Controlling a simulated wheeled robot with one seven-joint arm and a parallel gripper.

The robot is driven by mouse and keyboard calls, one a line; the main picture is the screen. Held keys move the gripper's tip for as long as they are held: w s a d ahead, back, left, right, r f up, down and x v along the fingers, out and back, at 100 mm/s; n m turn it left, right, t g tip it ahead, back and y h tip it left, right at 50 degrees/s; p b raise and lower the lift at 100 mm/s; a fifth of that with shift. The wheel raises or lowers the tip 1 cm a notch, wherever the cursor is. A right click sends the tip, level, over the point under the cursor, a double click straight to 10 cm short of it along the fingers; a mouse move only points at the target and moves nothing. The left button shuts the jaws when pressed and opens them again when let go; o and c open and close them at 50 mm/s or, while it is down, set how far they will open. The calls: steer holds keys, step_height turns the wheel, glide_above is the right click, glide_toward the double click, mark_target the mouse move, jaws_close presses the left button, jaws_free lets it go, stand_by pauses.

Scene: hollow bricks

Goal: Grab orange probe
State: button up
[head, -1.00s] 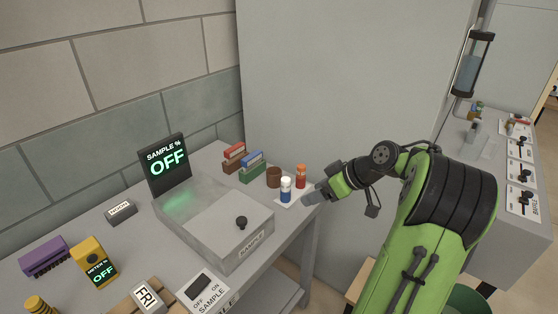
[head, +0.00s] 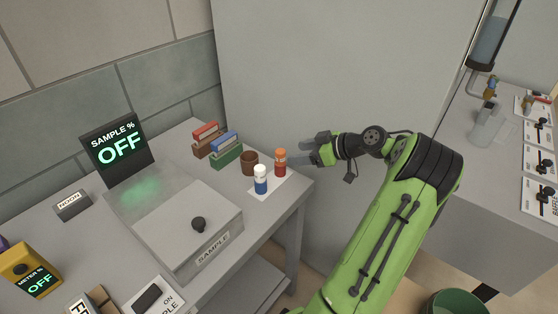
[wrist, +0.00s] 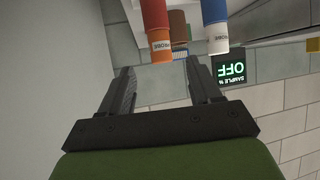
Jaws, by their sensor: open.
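The orange probe (head: 280,163) stands upright on a white mat (head: 271,184) near the right corner of the table, with an orange top and red body. In the wrist view, the orange probe (wrist: 158,30) hangs upside down at the top, beyond the fingertips and roughly in line with the gap. My gripper (head: 318,151) is open and empty, to the right of the orange probe and apart from it. Both its fingers show in the wrist view (wrist: 163,78). The blue and white probe (head: 261,180) stands upright beside the orange one, to its front left.
A brown cup (head: 249,162) stands close behind the probes. Red and green file blocks (head: 226,150) are further left. The grey sample box (head: 180,225) with a black knob and the OFF display (head: 116,150) fill the table's middle. A plain grey panel (head: 330,70) rises behind.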

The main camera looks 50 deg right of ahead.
mark_target(280, 162)
steer(key=b+x, duration=0.2)
steer(key=x, duration=0.8)
steer(key=shift+f+b, duration=0.15)
steer(key=shift+b, duration=0.15)
steer(key=shift+s, duration=0.15)
steer(key=c, duration=1)
